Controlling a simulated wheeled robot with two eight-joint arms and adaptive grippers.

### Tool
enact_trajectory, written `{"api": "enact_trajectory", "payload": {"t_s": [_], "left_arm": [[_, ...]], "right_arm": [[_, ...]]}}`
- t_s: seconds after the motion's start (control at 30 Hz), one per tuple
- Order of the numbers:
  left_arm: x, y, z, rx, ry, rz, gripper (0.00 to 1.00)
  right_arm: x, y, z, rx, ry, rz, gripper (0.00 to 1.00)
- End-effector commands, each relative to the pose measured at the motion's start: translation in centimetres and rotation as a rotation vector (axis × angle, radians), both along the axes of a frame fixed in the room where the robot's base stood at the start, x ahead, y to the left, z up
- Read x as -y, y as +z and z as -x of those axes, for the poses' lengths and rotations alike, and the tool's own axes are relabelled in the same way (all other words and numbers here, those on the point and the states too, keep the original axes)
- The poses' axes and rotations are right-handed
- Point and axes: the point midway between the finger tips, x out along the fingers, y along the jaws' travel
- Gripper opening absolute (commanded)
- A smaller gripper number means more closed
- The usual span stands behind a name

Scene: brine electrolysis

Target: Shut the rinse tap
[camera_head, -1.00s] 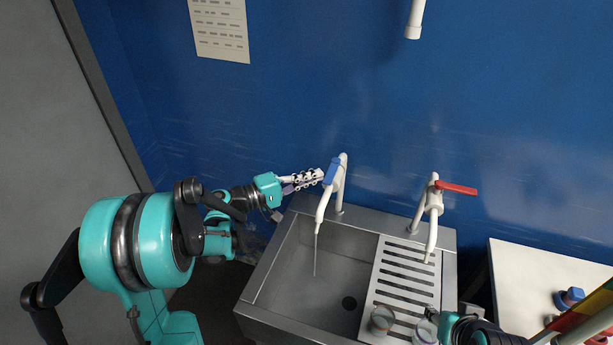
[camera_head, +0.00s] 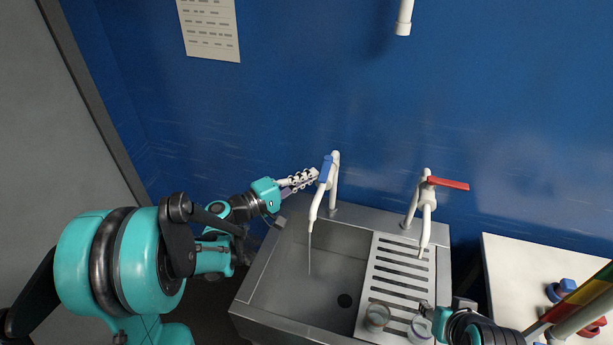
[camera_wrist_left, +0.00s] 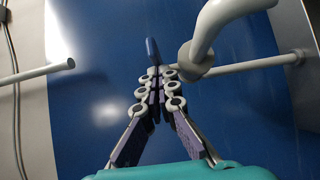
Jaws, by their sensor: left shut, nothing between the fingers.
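The white tap with the blue lever (camera_head: 326,169) stands at the back of the steel sink, and a thin stream of water (camera_head: 310,255) falls from its spout. My left gripper (camera_head: 315,174) is shut and empty, its tips right beside the lever on the left; I cannot tell whether they touch. In the left wrist view the closed fingertips (camera_wrist_left: 155,75) point at the blue lever (camera_wrist_left: 152,48), with the white tap pipe (camera_wrist_left: 197,55) to the right. My right gripper (camera_head: 432,314) is at the lower right by a glass beaker; its fingers are mostly hidden.
A second tap with a red lever (camera_head: 448,183) stands to the right. Two glass beakers, one (camera_head: 376,317) and another (camera_head: 421,329), stand on the slotted drainboard (camera_head: 402,268). A white table (camera_head: 515,270) is at right. A white pipe (camera_head: 404,18) hangs above. The sink basin (camera_head: 325,265) is clear.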

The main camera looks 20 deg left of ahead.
Motion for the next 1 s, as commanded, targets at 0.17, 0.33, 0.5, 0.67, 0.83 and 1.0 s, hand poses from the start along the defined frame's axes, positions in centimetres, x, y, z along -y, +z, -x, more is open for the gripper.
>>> {"api": "enact_trajectory", "payload": {"t_s": [0.17, 0.33, 0.5, 0.67, 0.83, 1.0], "left_arm": [[1.1, -0.1, 0.5, 0.0, 0.081, 0.0, 0.0], [2.2, -0.1, 0.7, 0.0, 0.131, 0.0, 0.0], [3.7, -0.1, 0.8, 0.0, 0.129, 0.0, 0.0], [5.4, -0.1, 0.9, 0.0, 0.263, 0.0, 0.0], [6.7, -0.1, 0.4, 0.0, 0.288, 0.0, 0.0], [7.8, -0.1, -0.2, 0.0, 0.398, 0.0, 0.0]], "right_arm": [[0.0, -0.3, 0.0, 0.0, 0.0, 0.0, 0.4], [0.0, -0.7, 0.0, 0.0, 0.0, 0.0, 0.4], [0.0, -1.0, 0.0, 0.0, 0.0, 0.0, 0.4], [0.0, -1.3, 0.0, 0.0, 0.0, 0.0, 0.4], [0.0, -1.6, 0.0, 0.0, 0.0, 0.0, 0.4], [0.0, -1.9, 0.0, 0.0, 0.0, 0.0, 0.4]]}}
